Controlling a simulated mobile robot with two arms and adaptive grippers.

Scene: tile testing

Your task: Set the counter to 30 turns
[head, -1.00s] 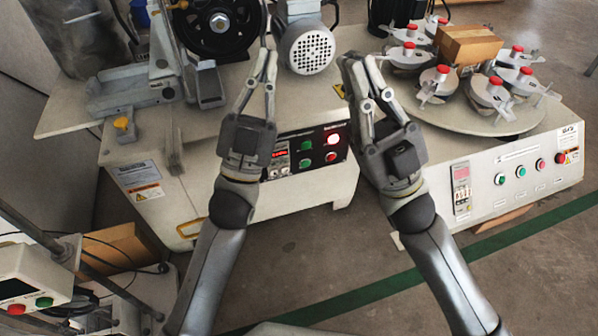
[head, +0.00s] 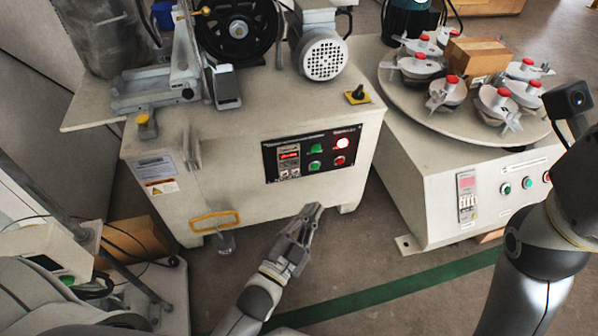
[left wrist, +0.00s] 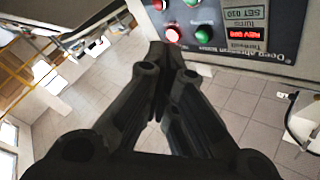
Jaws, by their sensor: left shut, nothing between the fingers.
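The counter (head: 289,155) is a small red-lit display with small keys under it, at the left of the black control panel (head: 303,151) on the front of the left machine. In the left wrist view the counter (left wrist: 249,25) appears upside down; it seems to read SET 010 and REV 000, though the digits are small. My left gripper (head: 312,210) is shut and empty, in front of and below the panel, apart from it. Its fingers (left wrist: 162,60) also show in the left wrist view. My right arm stands at the right edge; its fingers are out of view.
Green and red buttons (head: 314,165) and a lit white-red one (head: 342,143) sit right of the counter. A yellow-based black switch (head: 357,95) is on the machine's top. The right machine (head: 440,190) carries a round table with several clamped pieces. The floor between is clear.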

